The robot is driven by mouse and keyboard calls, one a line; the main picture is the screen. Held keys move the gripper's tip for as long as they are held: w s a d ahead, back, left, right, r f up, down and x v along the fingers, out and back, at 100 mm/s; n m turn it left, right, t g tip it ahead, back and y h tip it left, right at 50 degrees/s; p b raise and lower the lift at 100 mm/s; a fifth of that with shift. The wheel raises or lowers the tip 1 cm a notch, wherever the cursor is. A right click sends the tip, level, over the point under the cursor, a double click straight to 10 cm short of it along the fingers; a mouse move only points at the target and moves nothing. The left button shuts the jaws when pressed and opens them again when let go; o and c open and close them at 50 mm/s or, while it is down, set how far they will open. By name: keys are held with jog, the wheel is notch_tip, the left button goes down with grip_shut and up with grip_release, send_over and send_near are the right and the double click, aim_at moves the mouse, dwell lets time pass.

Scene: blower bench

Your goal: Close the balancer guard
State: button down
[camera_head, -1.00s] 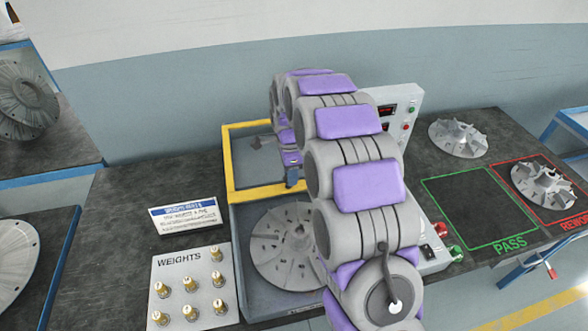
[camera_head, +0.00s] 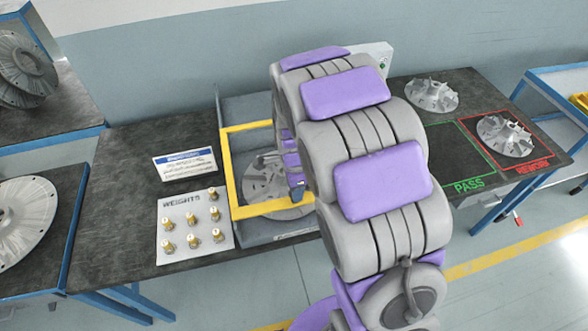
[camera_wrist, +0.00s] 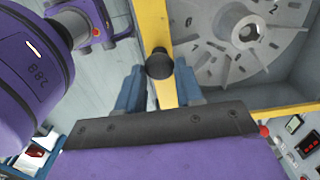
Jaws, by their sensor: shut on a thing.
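The balancer guard is a yellow frame (camera_head: 230,172), tilted down over the front part of the balancer in the head view. A bladed rotor (camera_head: 264,182) sits in the balancer behind it and shows through the frame. In the wrist view the yellow guard bar (camera_wrist: 155,30) runs between the blue fingers of my gripper (camera_wrist: 160,88), with a dark round knob (camera_wrist: 159,64) on it. The rotor (camera_wrist: 235,35) lies beyond the bar. My gripper is shut on the guard at its knob and bar. In the head view my arm hides the guard's right side.
A panel of weights (camera_head: 195,227) and a sign (camera_head: 185,164) stand left of the balancer. A PASS area (camera_head: 466,186) is empty. One impeller (camera_head: 505,135) is in the red REWORK area, and another (camera_head: 431,95) stands behind.

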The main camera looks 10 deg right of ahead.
jog(key=shift+s+a, duration=0.15)
jog(key=shift+s, duration=1.35)
jog(key=c, duration=1.2)
grip_release()
jog(key=o, duration=0.5)
jog(key=shift+s+a, duration=0.15)
jog(key=shift+a, duration=0.25)
jog(key=shift+c, duration=0.2)
jog(key=shift+d+r, duration=0.2)
jog(key=shift+d, duration=0.25)
jog(key=r+p, duration=0.1)
jog(key=r, duration=0.4)
jog(key=r+p, duration=0.1)
jog(key=r, duration=0.5)
jog(key=a+r, duration=0.1)
jog(key=r, duration=0.4)
jog(key=shift+r+p, duration=0.4)
jog(key=shift+a, duration=0.2)
